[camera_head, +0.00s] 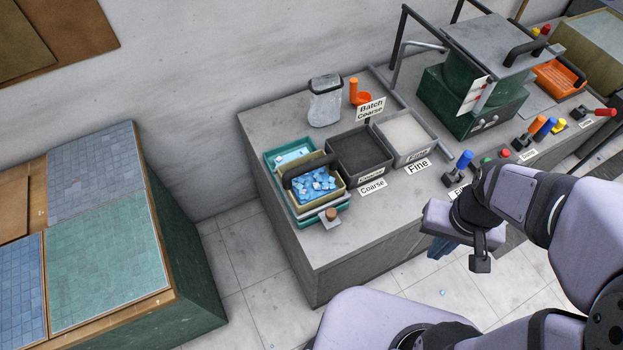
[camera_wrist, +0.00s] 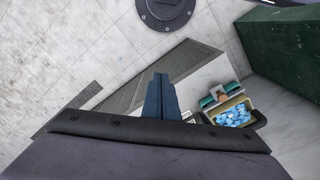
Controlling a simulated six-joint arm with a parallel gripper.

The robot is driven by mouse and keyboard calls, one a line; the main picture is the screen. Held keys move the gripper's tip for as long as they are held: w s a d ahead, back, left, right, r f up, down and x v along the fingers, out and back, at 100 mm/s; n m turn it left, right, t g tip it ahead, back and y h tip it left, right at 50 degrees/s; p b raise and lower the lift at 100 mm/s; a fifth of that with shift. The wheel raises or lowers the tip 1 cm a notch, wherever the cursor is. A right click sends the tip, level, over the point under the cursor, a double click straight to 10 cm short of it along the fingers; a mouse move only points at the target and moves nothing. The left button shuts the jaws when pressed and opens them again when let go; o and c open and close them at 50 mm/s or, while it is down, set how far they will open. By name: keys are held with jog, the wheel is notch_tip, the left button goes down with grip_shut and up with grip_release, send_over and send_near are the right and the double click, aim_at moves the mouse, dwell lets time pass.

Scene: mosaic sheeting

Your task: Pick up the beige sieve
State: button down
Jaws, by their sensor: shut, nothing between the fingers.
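The beige sieve (camera_head: 345,183) holds many blue and white mosaic pieces and has a dark handle over its back side. It sits on a teal tray (camera_head: 275,160) at the left end of the grey bench. In the wrist view the sieve (camera_wrist: 222,124) is at the lower right, partly cut off by my gripper's body. My gripper (camera_head: 440,248) is off the bench's front edge, to the right of the sieve and well apart from it. Its blue fingers (camera_wrist: 160,88) are shut with nothing between them.
Dark "Coarse" bin (camera_head: 332,146) and pale "Fine" bin (camera_head: 435,153) stand right of the sieve. A clear container (camera_head: 325,102) and a small orange item (camera_head: 354,92) stand behind. A green press (camera_head: 470,100) is farther right. Tiled floor (camera_head: 262,330) lies in front.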

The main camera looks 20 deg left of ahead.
jog(key=c, duration=2.4)
grip_release()
jog(key=shift+c, duration=0.2)
jog(key=o, duration=1)
jog(key=shift+f, duration=0.1)
